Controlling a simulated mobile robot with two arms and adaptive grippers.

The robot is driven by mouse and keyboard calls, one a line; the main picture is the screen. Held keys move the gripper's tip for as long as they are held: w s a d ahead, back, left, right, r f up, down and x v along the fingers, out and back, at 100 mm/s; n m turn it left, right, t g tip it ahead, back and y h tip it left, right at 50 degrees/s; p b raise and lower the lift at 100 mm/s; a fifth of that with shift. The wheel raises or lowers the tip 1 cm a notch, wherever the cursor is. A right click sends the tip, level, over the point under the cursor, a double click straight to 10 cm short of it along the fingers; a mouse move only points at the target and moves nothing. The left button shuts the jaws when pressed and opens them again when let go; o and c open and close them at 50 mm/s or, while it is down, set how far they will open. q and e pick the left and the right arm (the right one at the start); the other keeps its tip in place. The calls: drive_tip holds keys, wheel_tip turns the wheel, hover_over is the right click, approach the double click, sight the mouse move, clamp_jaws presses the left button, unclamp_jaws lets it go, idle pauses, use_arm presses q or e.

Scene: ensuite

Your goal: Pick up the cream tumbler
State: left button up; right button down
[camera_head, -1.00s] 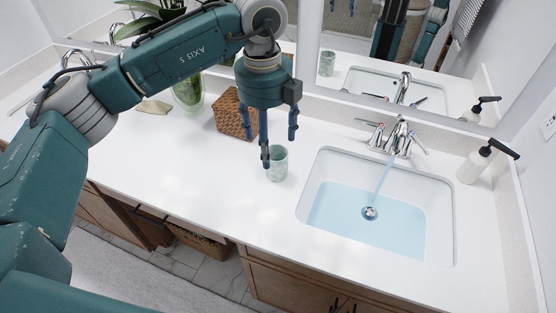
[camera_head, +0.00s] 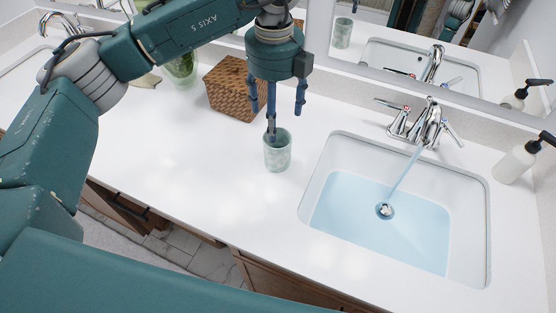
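The tumbler (camera_head: 278,153) stands upright on the white counter, left of the sink. It looks pale green and mottled rather than cream. My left gripper (camera_head: 275,118) points down over it, with its blue fingers spread apart. One finger reaches down at the tumbler's rim; I cannot tell whether it is inside or in front of it. The other fingers are behind and above the tumbler. Nothing is held. My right gripper is not in view.
A brown woven box (camera_head: 228,92) stands behind and left of the tumbler. The sink (camera_head: 400,205) holds water, with the faucet (camera_head: 427,125) running. A soap dispenser (camera_head: 517,160) stands at the right. A glass vase (camera_head: 182,70) is at the back. The front counter (camera_head: 190,170) is clear.

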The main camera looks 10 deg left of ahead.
use_arm(q)
drive_tip(key=f, duration=0.1)
drive_tip(key=p, duration=0.2)
approach(277, 145)
drive_tip(key=s+f, duration=0.2)
drive_tip(key=s, duration=0.2)
drive_tip(key=f, duration=0.1)
drive_tip(key=f+p, duration=0.1)
drive_tip(key=f, duration=0.1)
drive_tip(key=shift+w+d+f+p, duration=0.3)
drive_tip(key=shift+d+p, duration=0.1)
drive_tip(key=shift+f, duration=0.45)
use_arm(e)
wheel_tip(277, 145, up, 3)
use_arm(q)
drive_tip(key=shift+c, duration=0.5)
drive_tip(key=c, duration=1.3)
drive_tip(key=shift+w, duration=0.1)
drive_tip(key=shift+c, duration=0.2)
drive_tip(key=shift+r, duration=0.2)
